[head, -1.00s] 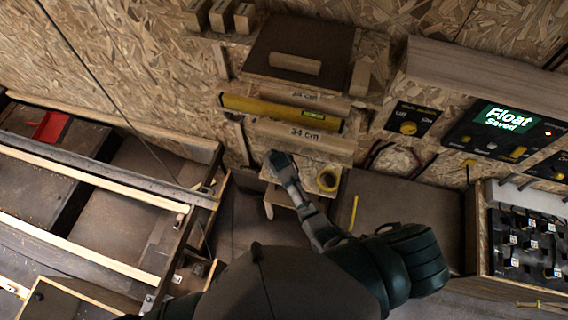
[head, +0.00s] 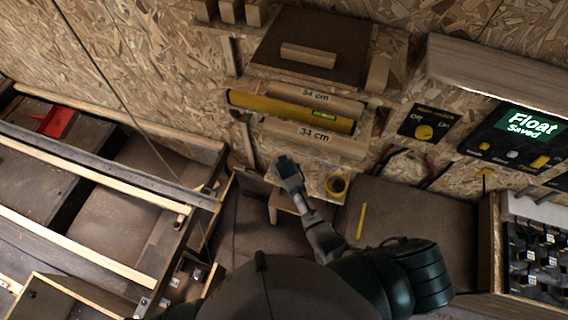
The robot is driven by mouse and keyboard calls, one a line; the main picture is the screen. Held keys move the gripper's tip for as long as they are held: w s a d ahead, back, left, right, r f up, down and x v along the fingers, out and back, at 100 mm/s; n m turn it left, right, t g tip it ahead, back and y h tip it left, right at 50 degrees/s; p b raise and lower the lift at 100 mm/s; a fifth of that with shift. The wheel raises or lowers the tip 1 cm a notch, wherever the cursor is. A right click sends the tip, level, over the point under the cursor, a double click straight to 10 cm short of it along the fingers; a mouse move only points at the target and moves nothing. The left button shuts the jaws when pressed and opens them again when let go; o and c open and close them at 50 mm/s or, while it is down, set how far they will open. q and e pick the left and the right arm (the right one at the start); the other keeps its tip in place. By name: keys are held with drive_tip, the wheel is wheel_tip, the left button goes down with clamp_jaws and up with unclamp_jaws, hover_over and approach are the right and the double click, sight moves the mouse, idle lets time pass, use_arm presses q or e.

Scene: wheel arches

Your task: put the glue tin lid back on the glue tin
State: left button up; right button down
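A round yellow thing with a dark centre (head: 336,185) sits on a small wooden ledge below the wall beams. It may be the open glue tin seen from above, but it is too small to be sure. I cannot make out the glue tin lid anywhere. My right gripper (head: 284,164) is at the ledge's left end, left of the yellow round thing and apart from it. Its fingers are small and dark, so I cannot tell whether they are open or hold anything. My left gripper is out of view.
Wooden beams marked 34 cm and a yellow level (head: 290,109) are on the wall above the ledge. A yellow stick (head: 361,220) lies on the brown bench top (head: 415,215) to the right. A slatted frame (head: 90,170) fills the left.

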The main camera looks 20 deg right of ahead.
drive_tip(key=shift+a, duration=0.15)
drive_tip(key=shift+d+p, duration=0.3)
drive_tip(key=shift+d, duration=0.05)
drive_tip(key=shift+s, duration=0.1)
idle(0.3)
drive_tip(key=c, duration=0.8)
unclamp_jaws()
drive_tip(key=shift+a, duration=0.1)
drive_tip(key=shift+o, duration=0.4)
